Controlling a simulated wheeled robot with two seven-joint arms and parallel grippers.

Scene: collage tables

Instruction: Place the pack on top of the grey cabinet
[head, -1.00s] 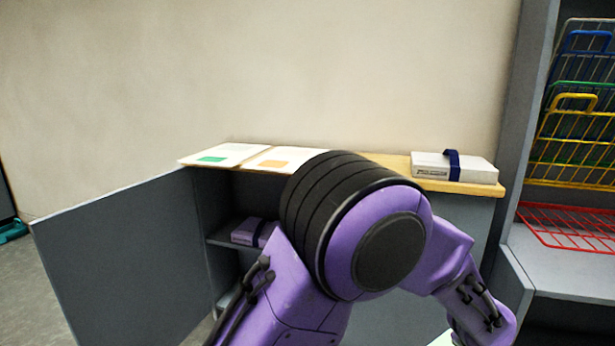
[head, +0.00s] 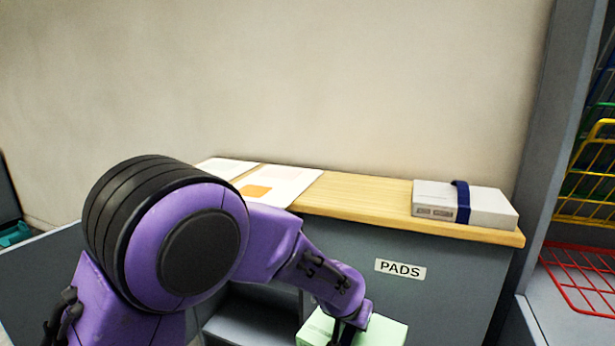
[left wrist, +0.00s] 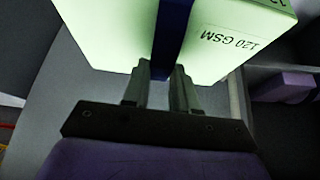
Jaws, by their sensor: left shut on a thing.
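A light green pack (head: 385,333) with a dark band shows at the bottom of the head view, in front of the grey cabinet (head: 440,290). My left gripper (head: 348,328) is shut on it. In the left wrist view the fingers (left wrist: 162,82) pinch the dark blue band of the pack (left wrist: 218,48), which reads "120 GSM". The pack is below the level of the cabinet's wooden top (head: 365,195). My purple arm covers part of the cabinet's left side and its open compartment. My right gripper is not in view.
On the cabinet top, a white pack (head: 487,207) with a blue band sits at right and paper sheets (head: 285,186) lie at left. Bare wood lies between them. A "PADS" label (head: 400,269) is on the front. A shelf unit with a red wire rack (head: 585,275) stands right.

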